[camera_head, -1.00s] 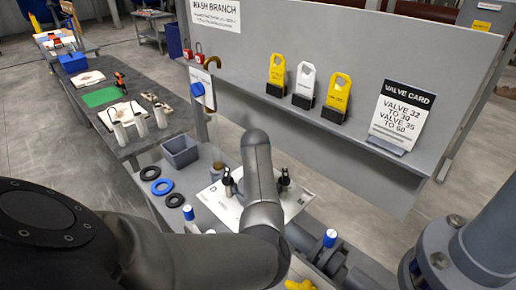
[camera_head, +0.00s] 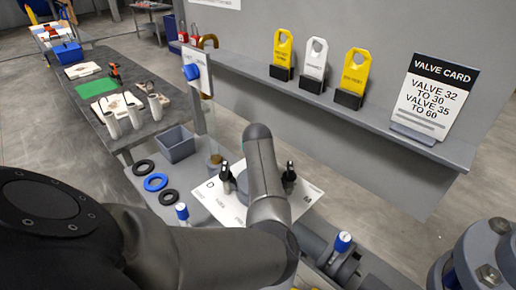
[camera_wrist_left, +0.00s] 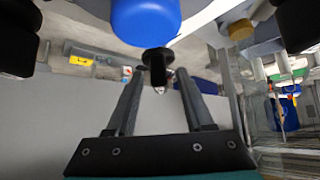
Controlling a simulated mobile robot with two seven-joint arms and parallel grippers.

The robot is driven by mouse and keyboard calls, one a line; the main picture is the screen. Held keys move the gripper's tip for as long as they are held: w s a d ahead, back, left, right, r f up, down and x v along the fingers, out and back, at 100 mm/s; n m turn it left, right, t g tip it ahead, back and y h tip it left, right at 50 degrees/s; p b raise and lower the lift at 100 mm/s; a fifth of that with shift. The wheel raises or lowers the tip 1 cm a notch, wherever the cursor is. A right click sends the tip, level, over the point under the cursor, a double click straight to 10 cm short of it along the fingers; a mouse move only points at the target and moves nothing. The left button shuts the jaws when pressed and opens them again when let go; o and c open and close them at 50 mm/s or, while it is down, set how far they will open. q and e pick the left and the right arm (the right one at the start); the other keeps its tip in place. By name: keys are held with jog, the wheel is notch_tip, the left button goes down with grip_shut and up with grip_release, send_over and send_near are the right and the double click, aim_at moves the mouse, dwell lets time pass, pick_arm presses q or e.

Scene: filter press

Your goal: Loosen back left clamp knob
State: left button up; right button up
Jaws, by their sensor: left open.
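Two black clamp knobs stand on the white lettered plate (camera_head: 211,201), one to the left (camera_head: 227,178) and one to the right (camera_head: 289,178) of my left arm's grey link. That link hides my left gripper and the middle of the plate in the head view. In the left wrist view my left gripper (camera_wrist_left: 158,82) is open. A black knob-like part with a disc and short stem (camera_wrist_left: 157,62) shows between its fingertips, below a blue rounded part (camera_wrist_left: 146,18). I cannot tell whether the fingers touch it, or which clamp it is. My right gripper is not in view.
A shelf panel (camera_head: 405,170) behind the plate carries yellow and white tags and a valve card (camera_head: 434,97). A grey bin (camera_head: 176,145) and rings (camera_head: 156,182) lie left of the plate. Blue-capped valves (camera_head: 342,242) and a large flange (camera_head: 485,265) stand at the front right.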

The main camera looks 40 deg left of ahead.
pick_arm(q)
grip_shut()
dwell(0.3)
jog(key=shift+r, duration=0.1)
